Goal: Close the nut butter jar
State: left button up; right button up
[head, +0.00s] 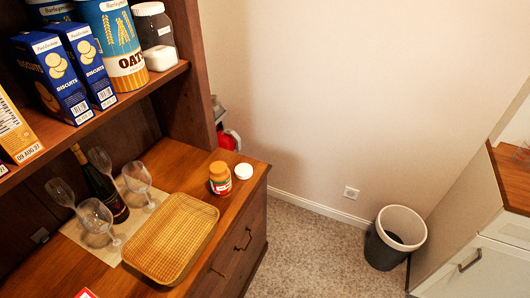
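The nut butter jar (220,179) stands upright on the wooden counter of the hutch, near its right end. It is small, with an orange-brown body and a red and yellow label. A round white lid (243,171) lies on the counter just right of the jar, apart from it. No lid shows on the jar's mouth. Neither of my grippers is in the head view.
A woven rectangular tray (172,238) lies left of the jar. Several wine glasses (97,216) and a dark bottle (101,185) stand behind it. Biscuit boxes (52,77) and an oats canister (113,45) fill the shelf above. A bin (395,238) stands on the floor.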

aim_at(220, 177)
jog(key=i+l, duration=0.4)
jog(key=l, duration=0.15)
jog(key=i+l, duration=0.4)
jog(key=l, duration=0.15)
